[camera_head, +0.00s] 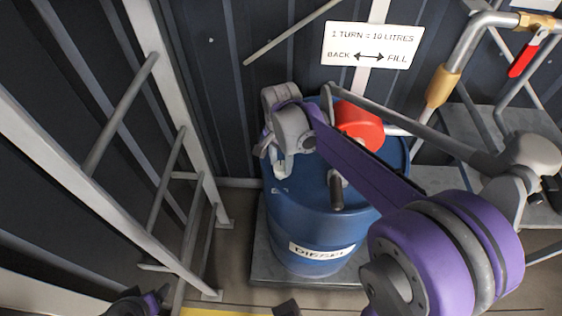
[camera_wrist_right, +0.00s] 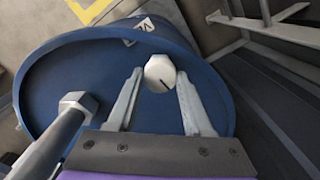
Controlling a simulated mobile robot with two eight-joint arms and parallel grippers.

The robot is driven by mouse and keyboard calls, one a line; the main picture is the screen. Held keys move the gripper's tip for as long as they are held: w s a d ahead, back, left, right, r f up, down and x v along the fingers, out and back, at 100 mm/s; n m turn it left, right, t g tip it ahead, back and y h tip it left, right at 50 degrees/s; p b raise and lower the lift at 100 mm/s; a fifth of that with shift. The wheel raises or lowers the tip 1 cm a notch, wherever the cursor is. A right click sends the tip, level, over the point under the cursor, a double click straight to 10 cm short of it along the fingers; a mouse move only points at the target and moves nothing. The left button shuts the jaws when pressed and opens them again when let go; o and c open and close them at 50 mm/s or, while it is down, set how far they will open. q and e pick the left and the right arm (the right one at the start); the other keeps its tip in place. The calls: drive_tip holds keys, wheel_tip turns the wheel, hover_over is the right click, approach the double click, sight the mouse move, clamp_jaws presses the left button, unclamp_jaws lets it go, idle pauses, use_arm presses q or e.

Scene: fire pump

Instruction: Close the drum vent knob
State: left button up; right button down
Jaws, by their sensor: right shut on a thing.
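The blue drum (camera_head: 300,222) stands upright, with a white label whose lettering looks like DIESEL. In the right wrist view its round blue top (camera_wrist_right: 52,88) fills the middle. A pale vent knob (camera_wrist_right: 159,73) with a dark line on its face sits near the drum's rim. My right gripper (camera_wrist_right: 160,80) has one finger on each side of this knob and is shut on it. In the head view the right gripper (camera_head: 275,150) is at the drum's left rim and hides the knob.
A red part (camera_head: 358,124) and a dark handle (camera_head: 337,192) are on the drum top, close to my right arm. A pale ladder-like frame (camera_head: 180,190) stands left. A red lever (camera_head: 523,60) and pipes are right. A wall sign (camera_head: 372,46) reads "1 TURN = 10 LITRES".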

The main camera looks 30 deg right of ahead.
sight(281, 166)
drive_tip(key=shift+m, duration=0.7)
drive_tip(key=shift+c, duration=1.5)
unclamp_jaws()
drive_tip(key=shift+r, duration=0.1)
wheel_tip(281, 166, up, 11)
drive_tip(key=p, duration=0.1)
